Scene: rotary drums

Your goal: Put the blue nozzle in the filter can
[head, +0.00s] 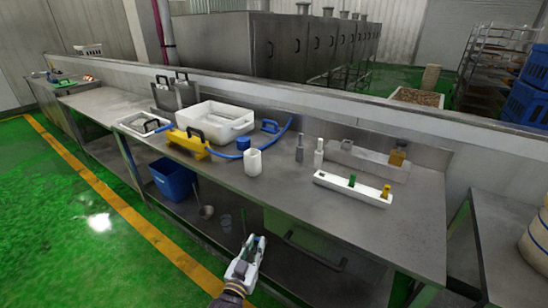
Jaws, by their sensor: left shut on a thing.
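My left gripper (249,243) is low in front of the bench, at the bottom middle of the head view. It is shut on a small dark thing, mostly hidden between its fingers; I cannot tell its colour or whether it is the blue nozzle. A white open-topped can (253,162), which looks like the filter can, stands upright on the bench top, above and beyond the gripper and apart from it. Its inside is hard to see. A white rack (335,183) to the right holds a green piece (352,180) and a yellow piece (386,191). My right gripper is out of view.
A blue hose (222,156), yellow block (188,144), blue cylinder (243,143) and white tub (214,121) lie left of the can. Grey (299,151) and white (318,154) bottles stand right. The bench's (290,205) front edge lies between gripper and can.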

